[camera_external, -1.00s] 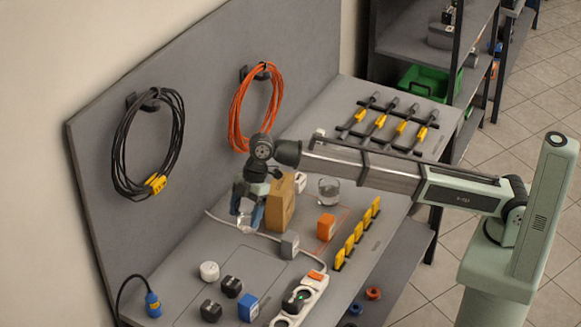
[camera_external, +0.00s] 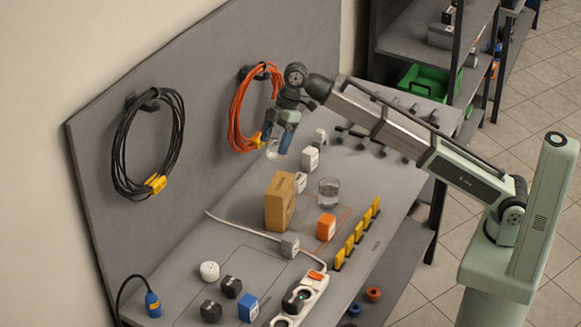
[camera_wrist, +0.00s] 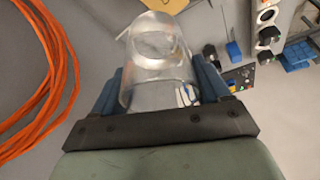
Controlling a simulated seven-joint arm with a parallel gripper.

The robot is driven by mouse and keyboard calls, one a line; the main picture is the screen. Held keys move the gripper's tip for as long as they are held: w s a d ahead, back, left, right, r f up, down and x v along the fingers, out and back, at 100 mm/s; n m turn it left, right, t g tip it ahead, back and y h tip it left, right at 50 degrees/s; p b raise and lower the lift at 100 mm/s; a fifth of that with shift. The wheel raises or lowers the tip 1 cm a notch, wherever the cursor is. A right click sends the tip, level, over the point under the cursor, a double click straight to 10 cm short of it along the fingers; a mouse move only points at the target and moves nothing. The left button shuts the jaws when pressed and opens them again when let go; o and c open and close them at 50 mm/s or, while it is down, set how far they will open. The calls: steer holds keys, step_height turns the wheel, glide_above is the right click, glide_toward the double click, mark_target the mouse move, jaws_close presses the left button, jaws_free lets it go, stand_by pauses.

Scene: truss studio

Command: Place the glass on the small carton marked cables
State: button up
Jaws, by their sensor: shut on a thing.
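My gripper (camera_external: 280,148) is raised above the back of the bench, near the grey back panel. It is shut on a clear glass (camera_wrist: 160,62), which also shows dimly between the fingers in the external view (camera_external: 272,151). In the wrist view the glass lies between the two blue fingers. A tan carton (camera_external: 280,203) stands upright on the bench, below and apart from the glass; I cannot read any marking on it. A tan piece of it shows at the top edge of the wrist view (camera_wrist: 166,5).
A second clear glass (camera_external: 329,192) stands right of the carton. White blocks (camera_external: 310,158), a grey block (camera_external: 290,245) and an orange block (camera_external: 326,227) are near it. An orange cable coil (camera_external: 243,113) hangs close behind my gripper. A power strip (camera_external: 313,290) lies at the front.

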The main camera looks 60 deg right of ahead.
steer(key=shift+s+d+f, duration=0.15)
steer(key=shift+s+f, duration=0.1)
steer(key=shift+s, duration=0.1)
steer(key=shift+f, duration=4.85)
steer(key=shift+f, duration=0.15)
steer(key=o, duration=1.3)
steer(key=v, duration=1.2)
